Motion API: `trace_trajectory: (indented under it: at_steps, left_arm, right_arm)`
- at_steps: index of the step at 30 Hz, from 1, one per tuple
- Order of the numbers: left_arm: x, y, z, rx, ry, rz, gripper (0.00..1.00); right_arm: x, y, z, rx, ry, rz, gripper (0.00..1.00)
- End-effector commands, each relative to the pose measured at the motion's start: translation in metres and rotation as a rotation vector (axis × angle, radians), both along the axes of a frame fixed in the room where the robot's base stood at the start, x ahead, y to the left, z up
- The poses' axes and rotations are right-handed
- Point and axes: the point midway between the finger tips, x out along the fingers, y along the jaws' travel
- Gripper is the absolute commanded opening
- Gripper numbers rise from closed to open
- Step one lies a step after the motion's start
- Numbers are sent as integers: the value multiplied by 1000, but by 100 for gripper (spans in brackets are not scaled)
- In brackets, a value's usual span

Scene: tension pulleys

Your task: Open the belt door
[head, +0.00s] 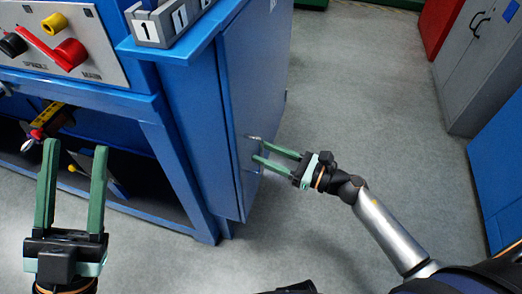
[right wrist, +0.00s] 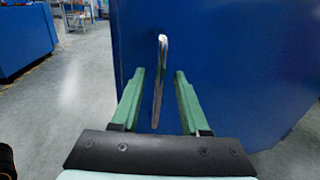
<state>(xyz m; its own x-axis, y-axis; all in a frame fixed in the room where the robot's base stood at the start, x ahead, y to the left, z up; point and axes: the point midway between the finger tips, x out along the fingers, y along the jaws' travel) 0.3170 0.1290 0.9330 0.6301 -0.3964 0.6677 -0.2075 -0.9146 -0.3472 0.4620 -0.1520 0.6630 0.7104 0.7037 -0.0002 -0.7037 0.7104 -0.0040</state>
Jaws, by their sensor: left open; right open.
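The belt door (head: 240,90) is a tall blue panel on the side of the blue machine, and it looks closed. Its slim metal handle (head: 254,138) shows on the door's face. My right gripper (head: 259,151) is open, with its green fingertips at the handle. In the right wrist view the upright handle (right wrist: 160,80) appears between the two open fingers of the right gripper (right wrist: 159,74); I cannot tell whether they touch it. The door (right wrist: 220,50) fills the right of that view. My left gripper (head: 76,146) is open and empty in front of the machine.
A panel with a red switch (head: 68,54) and numbered grey blocks (head: 160,25) are on the machine (head: 150,110). Tools lie on its open shelf. Grey floor (head: 350,90) is clear to the right, up to a grey cabinet (head: 485,70) and a blue one (head: 498,160).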

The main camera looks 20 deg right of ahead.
Motion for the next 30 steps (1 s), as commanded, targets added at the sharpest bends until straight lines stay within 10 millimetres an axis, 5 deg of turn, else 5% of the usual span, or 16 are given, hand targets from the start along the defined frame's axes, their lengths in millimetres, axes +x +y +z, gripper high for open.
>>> trace_trajectory:
  at_steps: [14, 26, 30]
  left_arm:
    - [1, 0, -1, 0, 4, 0, 50]
    - [1, 0, -1, -1, 4, 1, 50]
    - [1, 0, -1, -1, 4, 1, 50]
  right_arm:
    - [13, 13, 0, 1, 1, 0, 45]
    - [12, 13, 0, 1, 1, 0, 2]
    - [12, 13, 0, 1, 1, 0, 0]
